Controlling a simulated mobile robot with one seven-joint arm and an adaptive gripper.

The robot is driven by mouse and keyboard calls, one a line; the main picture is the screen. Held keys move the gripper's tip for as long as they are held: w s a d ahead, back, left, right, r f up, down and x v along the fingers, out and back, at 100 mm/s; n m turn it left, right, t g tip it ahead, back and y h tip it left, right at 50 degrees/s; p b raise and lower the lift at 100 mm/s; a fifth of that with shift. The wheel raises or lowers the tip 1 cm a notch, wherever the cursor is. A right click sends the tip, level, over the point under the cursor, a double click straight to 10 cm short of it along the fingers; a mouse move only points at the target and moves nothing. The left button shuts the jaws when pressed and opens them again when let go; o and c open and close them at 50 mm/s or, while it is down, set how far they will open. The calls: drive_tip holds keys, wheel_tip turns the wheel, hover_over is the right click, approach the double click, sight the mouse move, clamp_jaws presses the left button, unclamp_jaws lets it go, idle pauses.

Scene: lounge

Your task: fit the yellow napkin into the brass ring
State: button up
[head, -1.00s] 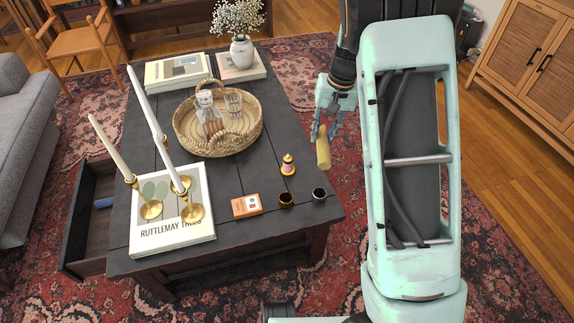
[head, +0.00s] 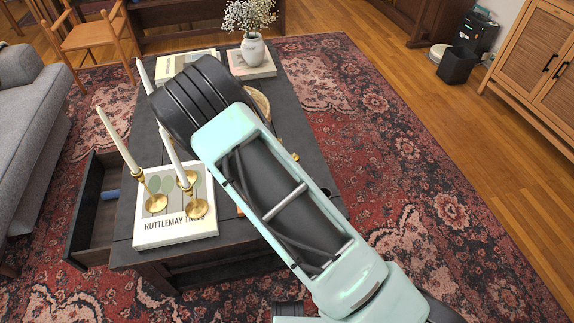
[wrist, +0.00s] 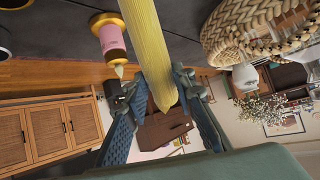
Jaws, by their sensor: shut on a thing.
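The yellow napkin (wrist: 150,45) is a long pale-yellow roll in the wrist view. My gripper (wrist: 160,97) is shut on it near its pointed end, and the rest runs out past the fingers to the top edge. In the wrist view, a gold curved edge that looks like the brass ring (wrist: 15,4) shows at the top left corner, apart from the napkin. Most of it is cut off. In the head view my arm hides the gripper, the napkin and the ring.
A pink and gold ornament (wrist: 110,38) stands close beside the napkin. A grey ring (wrist: 4,52) is cut by the left edge. A woven basket (wrist: 232,32) is on the other side. White candles in brass holders (head: 195,207) stand on a book (head: 150,236) at the table's left.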

drive_tip(key=shift+s+a+f+t+h, duration=0.1)
drive_tip(key=shift+s+f+t+h, duration=0.1)
drive_tip(key=shift+s+t+h, duration=0.3)
drive_tip(key=s+d+r+m+t+h, duration=0.2)
drive_tip(key=s+r+h, duration=0.15)
drive_tip(key=s, duration=0.25)
drive_tip(key=s+d+r+m+t+h, duration=0.1)
drive_tip(key=s+d+r+h, duration=0.25)
drive_tip(key=s, duration=0.25)
drive_tip(key=f+b, duration=0.2)
drive_tip(key=f, duration=0.1)
drive_tip(key=f+b, duration=0.2)
drive_tip(key=shift+w+a+f, duration=0.15)
drive_tip(key=shift+a+f, duration=0.05)
drive_tip(key=shift+a, duration=0.1)
drive_tip(key=shift+a+f+b, duration=0.1)
drive_tip(key=shift+f+b, duration=0.1)
drive_tip(key=shift+b, duration=0.4)
idle(0.5)
drive_tip(key=shift+f+b, duration=1.5)
drive_tip(key=shift+f, duration=0.25)
drive_tip(key=o, duration=1.2)
